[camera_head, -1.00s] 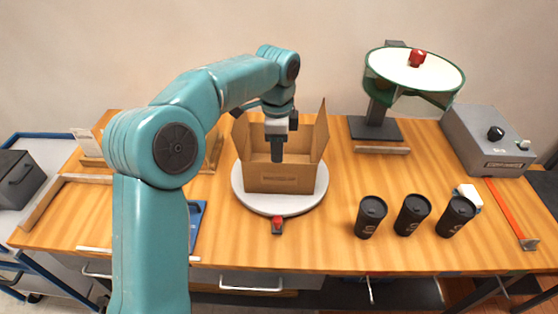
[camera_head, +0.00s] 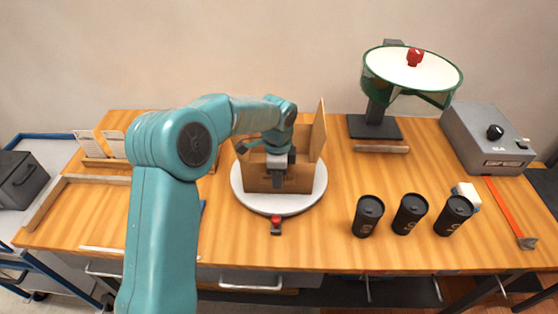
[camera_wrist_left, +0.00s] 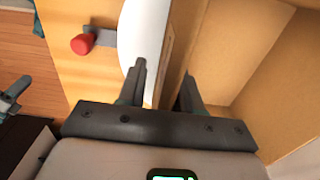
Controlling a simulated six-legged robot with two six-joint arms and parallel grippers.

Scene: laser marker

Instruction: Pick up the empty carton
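The open brown carton (camera_head: 300,181) stands on a round white turntable (camera_head: 316,195) in the middle of the table. Its right flap stands up; my arm hides much of its opening. My left gripper (camera_head: 278,182) points down at the carton's front wall. In the left wrist view the carton's wall (camera_wrist_left: 186,40) lies between the two fingers of my left gripper (camera_wrist_left: 163,85), one outside and one inside the carton. The fingers are apart, with a gap on the outer side. The seen part of the interior (camera_wrist_left: 240,50) is bare.
A red-topped switch (camera_head: 276,225) sits in front of the turntable. Three black cups (camera_head: 409,214) stand to the right. A green-rimmed round device (camera_head: 412,75) and a grey box (camera_head: 487,140) stand at the back right.

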